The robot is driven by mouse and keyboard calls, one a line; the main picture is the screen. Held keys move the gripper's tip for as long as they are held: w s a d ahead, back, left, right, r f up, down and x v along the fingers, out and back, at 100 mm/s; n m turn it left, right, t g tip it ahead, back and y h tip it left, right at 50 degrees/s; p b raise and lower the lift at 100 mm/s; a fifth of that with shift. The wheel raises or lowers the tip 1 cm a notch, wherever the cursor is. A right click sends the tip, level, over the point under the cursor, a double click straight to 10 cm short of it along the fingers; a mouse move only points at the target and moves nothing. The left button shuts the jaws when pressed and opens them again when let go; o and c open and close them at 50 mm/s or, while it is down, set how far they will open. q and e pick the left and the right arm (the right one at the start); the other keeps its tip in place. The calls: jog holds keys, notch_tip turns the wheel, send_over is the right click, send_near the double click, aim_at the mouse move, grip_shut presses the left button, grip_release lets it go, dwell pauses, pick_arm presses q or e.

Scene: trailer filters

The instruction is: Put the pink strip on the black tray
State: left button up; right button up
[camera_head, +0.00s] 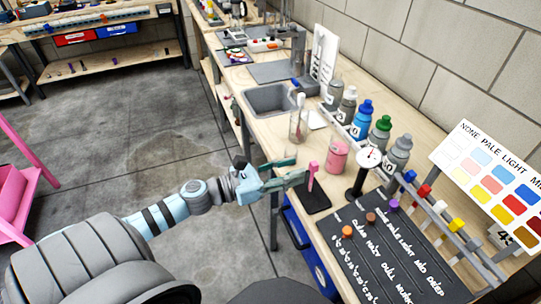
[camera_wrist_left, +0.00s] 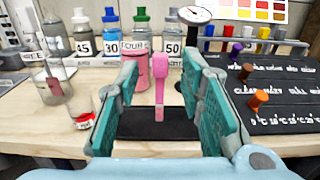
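The pink strip (camera_head: 313,170) is upright, with a wider top end, over the black tray (camera_head: 316,201) at the bench edge. In the left wrist view the strip (camera_wrist_left: 160,88) stands between my fingers with a gap on each side, and its lower end overlaps the black tray (camera_wrist_left: 135,126). I cannot tell whether that end touches the tray. My left gripper (camera_head: 299,171) is open around the strip; its teal finger pads also show in the left wrist view (camera_wrist_left: 160,105). My right gripper is not in view.
A jar of pink liquid (camera_head: 336,158) and a dial gauge on a black stand (camera_head: 368,159) are close behind the tray. Capped bottles (camera_head: 362,120) line the wall side. A glass with a stick (camera_head: 298,125) stands left. A dark lettered board (camera_head: 385,250) lies right.

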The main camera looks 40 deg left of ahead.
pick_arm(q)
jog(key=p+v, duration=0.4)
jog(key=v, duration=0.1)
jog(key=shift+s+a, duration=0.15)
jog(key=shift+s, duration=0.1)
